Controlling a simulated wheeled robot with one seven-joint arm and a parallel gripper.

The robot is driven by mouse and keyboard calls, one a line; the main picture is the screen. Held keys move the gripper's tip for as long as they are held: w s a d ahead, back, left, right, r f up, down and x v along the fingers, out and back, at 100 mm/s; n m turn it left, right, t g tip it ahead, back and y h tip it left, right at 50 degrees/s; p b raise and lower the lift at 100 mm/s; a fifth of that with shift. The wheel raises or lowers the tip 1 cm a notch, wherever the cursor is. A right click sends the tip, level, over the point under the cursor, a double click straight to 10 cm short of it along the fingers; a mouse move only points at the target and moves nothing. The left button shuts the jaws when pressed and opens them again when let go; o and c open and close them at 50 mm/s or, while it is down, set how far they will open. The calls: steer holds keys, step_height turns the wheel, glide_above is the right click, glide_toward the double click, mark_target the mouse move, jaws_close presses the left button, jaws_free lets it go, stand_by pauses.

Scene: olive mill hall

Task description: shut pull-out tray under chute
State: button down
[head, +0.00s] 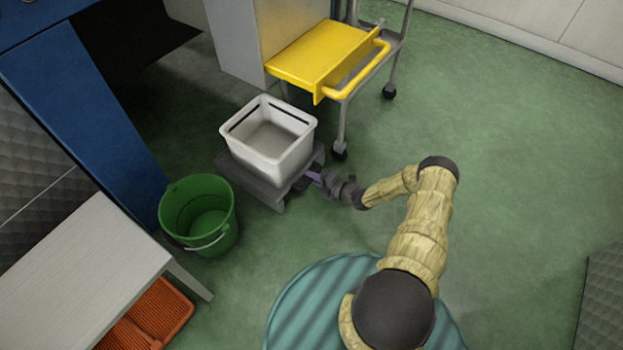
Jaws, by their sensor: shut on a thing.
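A low dark-grey pull-out tray (262,187) stands out on the green floor in the head view, left of the middle. A white open bin (290,158) sits on it and looks empty. My gripper (318,178) is at the tray's right-hand edge, low near the floor. The fingers hide most of the handle. The chute cannot be clearly made out.
A yellow tray-like part (318,58) with a bar handle juts from a grey housing above, beside a wheeled metal frame (343,125). A green bucket (199,215) stands close left of the tray. A white bench (80,285) and orange crate (150,315) are lower left. Floor at right is clear.

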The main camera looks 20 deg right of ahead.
steer(key=shift+a, duration=0.3)
steer(key=c, duration=1.5)
jaws_free()
steer(key=shift+d, duration=0.2)
steer(key=shift+s+d+r+p, duration=0.2)
steer(key=shift+s+d+p, duration=0.1)
steer(key=shift+d+p, duration=0.05)
steer(key=p+v, duration=0.6)
steer(key=v, duration=1)
steer(key=shift+s+f+p, duration=0.1)
steer(key=shift+s+p, duration=0.1)
steer(key=shift+p, duration=0.1)
